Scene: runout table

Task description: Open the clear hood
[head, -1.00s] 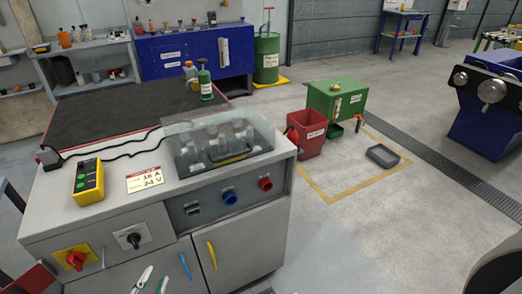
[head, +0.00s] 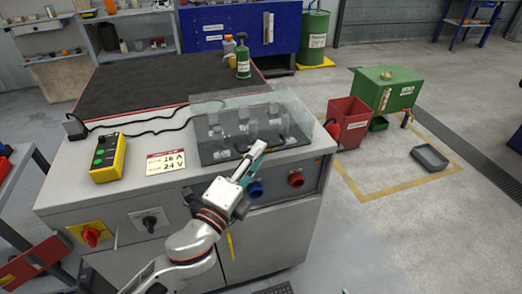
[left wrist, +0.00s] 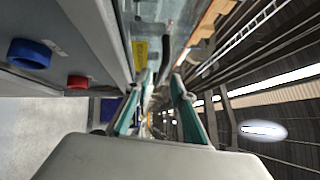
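The clear hood (head: 290,108) is a see-through box on top of the grey cabinet, lying shut over several grey upright pieces. Its black front handle is partly hidden behind my left gripper (head: 257,152) in the head view. That gripper is at the hood's front edge, its teal fingers pointing toward the handle. In the left wrist view my left gripper (left wrist: 161,77) has its fingers apart, with the black handle (left wrist: 165,62) ahead between the fingertips. A yellow label (left wrist: 140,54) shows beside it. I cannot tell whether the fingers touch the handle. My right gripper is not in view.
A blue knob (head: 255,189) and a red knob (head: 296,180) stick out from the cabinet front below the hood. A yellow control box (head: 107,158) and a label card (head: 166,162) lie left of the hood. A green bottle (head: 243,60) stands behind.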

